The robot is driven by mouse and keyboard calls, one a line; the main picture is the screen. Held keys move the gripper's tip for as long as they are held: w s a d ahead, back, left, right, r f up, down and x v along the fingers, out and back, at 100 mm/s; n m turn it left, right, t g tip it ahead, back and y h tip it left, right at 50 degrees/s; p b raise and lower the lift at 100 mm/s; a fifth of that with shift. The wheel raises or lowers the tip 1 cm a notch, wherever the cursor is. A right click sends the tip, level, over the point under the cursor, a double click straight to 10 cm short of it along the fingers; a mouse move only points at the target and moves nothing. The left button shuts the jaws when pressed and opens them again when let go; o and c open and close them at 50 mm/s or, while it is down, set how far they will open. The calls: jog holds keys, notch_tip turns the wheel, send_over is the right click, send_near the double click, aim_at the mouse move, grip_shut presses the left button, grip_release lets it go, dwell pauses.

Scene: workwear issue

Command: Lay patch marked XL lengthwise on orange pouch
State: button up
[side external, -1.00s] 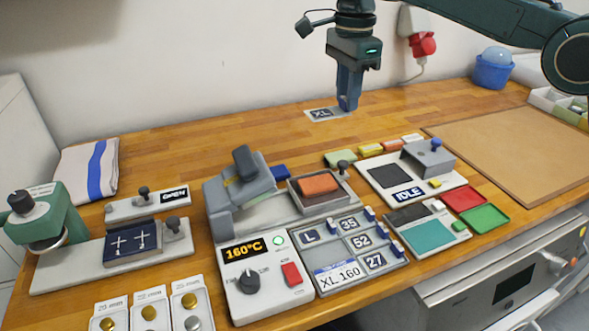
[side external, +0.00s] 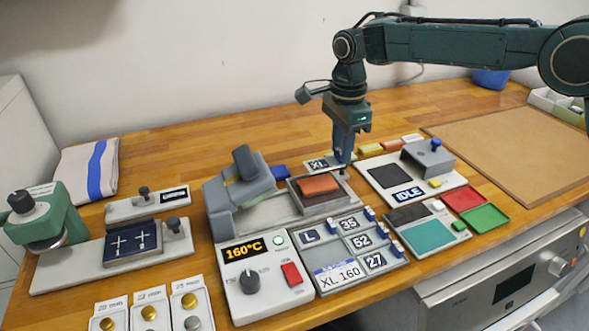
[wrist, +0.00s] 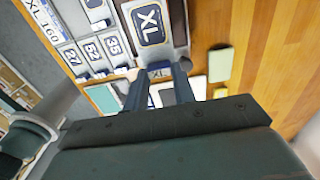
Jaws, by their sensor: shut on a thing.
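The patch marked XL (side external: 317,163) is dark blue with a pale border and white letters. The patch (wrist: 149,23) reaches out from the fingertips in the wrist view. The orange pouch (side external: 320,186) lies in a grey, open-topped tray (side external: 351,199). In the side view the patch shows just behind and above the pouch, apart from it. In the wrist view the patch hides most of what is beneath it.
A grey press (side external: 228,200) stands left of the tray, its control box (side external: 258,285) reading 160°C. A rack with marked patches (side external: 309,235) is in front. The table behind is clear.

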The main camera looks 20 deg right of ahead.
aim_at(340, 163)
jog(key=shift+f, duration=2.1)
jog(key=shift+f, duration=0.15)
jog(key=o, duration=0.9)
jog(key=shift+o, duration=0.2)
notch_tip(340, 163, up, 12)
jog(key=shift+f, duration=0.2)
jog(key=shift+r, duration=0.35)
